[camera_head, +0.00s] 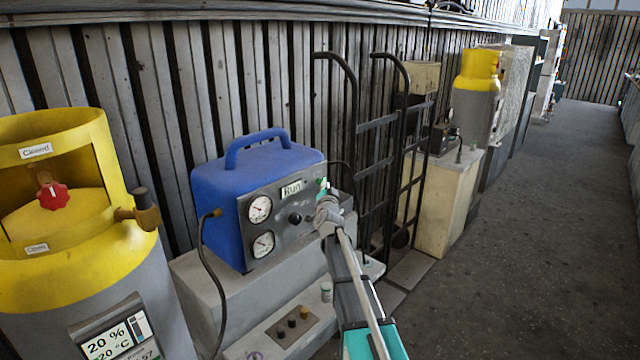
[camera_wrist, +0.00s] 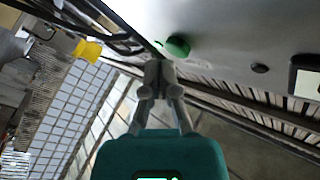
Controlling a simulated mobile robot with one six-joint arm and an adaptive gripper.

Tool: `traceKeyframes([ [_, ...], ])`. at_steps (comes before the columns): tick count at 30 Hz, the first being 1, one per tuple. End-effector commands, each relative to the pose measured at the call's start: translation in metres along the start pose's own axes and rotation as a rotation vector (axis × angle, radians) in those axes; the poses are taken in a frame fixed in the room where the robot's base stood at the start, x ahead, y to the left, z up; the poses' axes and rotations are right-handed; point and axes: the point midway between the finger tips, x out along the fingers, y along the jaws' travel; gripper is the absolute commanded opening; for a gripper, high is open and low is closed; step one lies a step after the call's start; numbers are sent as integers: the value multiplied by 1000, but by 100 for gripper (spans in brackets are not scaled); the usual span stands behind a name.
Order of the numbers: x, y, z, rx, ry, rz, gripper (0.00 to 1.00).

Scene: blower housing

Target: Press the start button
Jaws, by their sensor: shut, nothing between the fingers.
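The blue machine (camera_head: 258,180) has a grey front panel with two dial gauges, a dark knob and a "Run" label. A round green button, which looks like the start button (camera_wrist: 178,46), stands out from the grey panel in the wrist view. A small green spot at the panel's right end in the head view (camera_head: 319,182) seems to be the same button. My gripper (camera_wrist: 160,66) is shut and empty, its fingertips just below and left of the button in the wrist view. I cannot tell whether they touch it.
A yellow and grey cylinder (camera_head: 60,235) with a red valve stands at the left. A black hand truck (camera_head: 375,150) leans at the wall right of the machine. A small switch panel (camera_head: 292,326) sits below it. The floor at the right (camera_head: 520,220) is clear.

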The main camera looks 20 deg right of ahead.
Motion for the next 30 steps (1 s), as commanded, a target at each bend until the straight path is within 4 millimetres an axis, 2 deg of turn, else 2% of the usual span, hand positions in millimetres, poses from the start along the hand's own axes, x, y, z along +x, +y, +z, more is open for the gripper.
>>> traceKeyframes([
  [10,-3,2,-2,0,0,0,0],
  [30,-35,26,-26,-1,1,1,0],
])
